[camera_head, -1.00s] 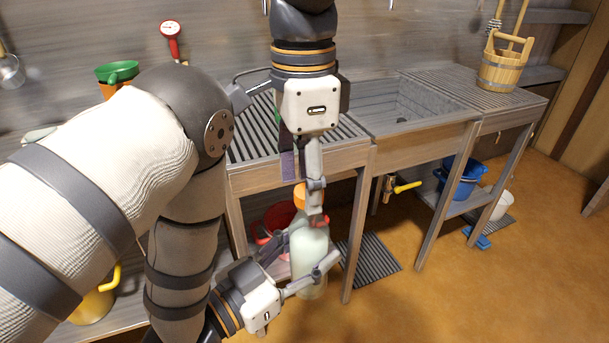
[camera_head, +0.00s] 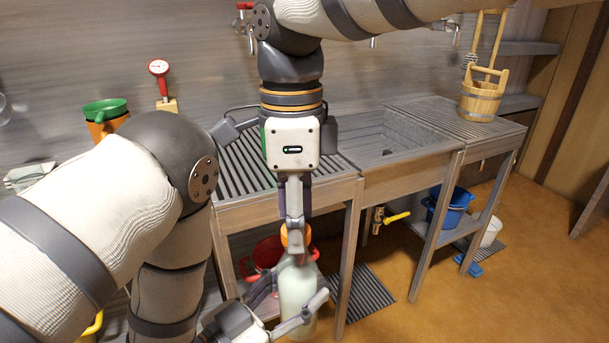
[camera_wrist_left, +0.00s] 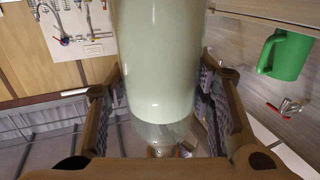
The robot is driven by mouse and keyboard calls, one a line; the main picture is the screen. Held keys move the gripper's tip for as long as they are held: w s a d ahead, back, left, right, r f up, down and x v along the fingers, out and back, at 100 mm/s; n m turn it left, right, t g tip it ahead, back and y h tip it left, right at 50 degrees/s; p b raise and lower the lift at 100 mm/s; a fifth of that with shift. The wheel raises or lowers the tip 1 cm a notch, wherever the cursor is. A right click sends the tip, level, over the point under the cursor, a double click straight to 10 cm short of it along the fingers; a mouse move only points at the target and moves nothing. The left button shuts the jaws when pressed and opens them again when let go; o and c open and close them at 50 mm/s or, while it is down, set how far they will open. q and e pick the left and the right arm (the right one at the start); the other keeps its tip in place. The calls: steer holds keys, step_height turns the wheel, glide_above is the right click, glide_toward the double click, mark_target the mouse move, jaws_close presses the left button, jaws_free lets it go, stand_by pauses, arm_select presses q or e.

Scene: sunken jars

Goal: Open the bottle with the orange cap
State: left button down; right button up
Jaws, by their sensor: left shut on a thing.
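A pale green-white bottle (camera_head: 297,292) with an orange cap (camera_head: 304,234) stands upright in front of the counter. My left gripper (camera_head: 294,298) comes in from the lower left and is shut around the bottle's body. In the left wrist view the bottle (camera_wrist_left: 160,55) fills the space between my left gripper's fingers (camera_wrist_left: 158,92). My right gripper (camera_head: 294,238) points straight down from above, with one finger in front of the cap. That finger partly covers the cap. The other finger is mostly hidden, so its grip on the cap cannot be told.
A wooden counter (camera_head: 335,182) with a slatted top and sink stands behind the bottle. A red pot (camera_head: 266,252) sits on the lower shelf. A yellow-handled tap (camera_head: 394,217), a blue bucket (camera_head: 452,207) and a wooden bucket (camera_head: 480,101) are farther right. The floor at right is open.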

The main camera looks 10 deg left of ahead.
steer(key=shift+f, duration=0.4)
jaws_close()
steer(key=n, duration=0.3)
steer(key=shift+o, duration=0.2)
jaws_free()
steer(key=shift+r, duration=0.15)
